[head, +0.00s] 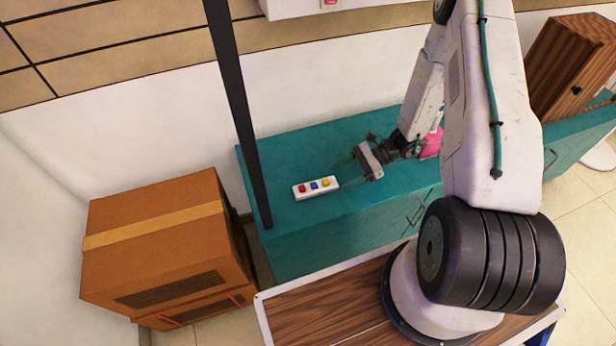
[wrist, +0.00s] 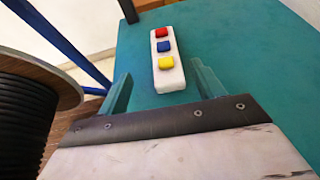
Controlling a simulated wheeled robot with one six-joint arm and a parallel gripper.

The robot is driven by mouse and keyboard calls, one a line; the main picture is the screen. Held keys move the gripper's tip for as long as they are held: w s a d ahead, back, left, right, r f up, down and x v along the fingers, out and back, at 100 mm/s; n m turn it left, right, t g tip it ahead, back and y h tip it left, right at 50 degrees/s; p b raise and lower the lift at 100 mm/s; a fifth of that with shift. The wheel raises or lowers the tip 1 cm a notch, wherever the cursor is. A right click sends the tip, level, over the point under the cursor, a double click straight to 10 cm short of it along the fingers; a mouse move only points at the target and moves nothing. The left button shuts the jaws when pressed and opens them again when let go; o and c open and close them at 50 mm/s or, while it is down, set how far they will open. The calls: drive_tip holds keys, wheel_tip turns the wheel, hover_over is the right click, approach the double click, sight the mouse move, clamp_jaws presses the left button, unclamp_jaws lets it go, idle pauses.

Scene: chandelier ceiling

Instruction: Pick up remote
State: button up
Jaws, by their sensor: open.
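The remote (head: 316,188) is a white bar with a red, a blue and a yellow button. It lies flat on the teal cabinet top (head: 290,150), near the front edge at the left end. My gripper (head: 347,168) is open and empty, just right of the remote in the head view. In the wrist view the remote (wrist: 167,62) lies ahead of the two teal fingers of my gripper (wrist: 160,85). Its yellow-button end is nearest and lies close to the gap between the fingertips, nearer the right finger. I cannot tell how high the fingers are above the top.
A dark post (head: 238,110) stands beside the cabinet's left end. Stacked cardboard boxes (head: 155,235) stand further left. A pink object (head: 431,143) sits behind my arm. A wooden box (head: 570,70) is at the far right. The cabinet top behind the remote is clear.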

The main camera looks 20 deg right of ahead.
sight(317, 185)
drive_tip(key=shift+w, duration=0.3)
drive_tip(key=shift+w+a+f, duration=0.1)
drive_tip(key=shift+a+f, duration=0.05)
drive_tip(key=shift+a, duration=0.15)
drive_tip(key=x, duration=0.7)
drive_tip(key=shift+a, duration=0.25)
drive_tip(key=c, duration=1.2)
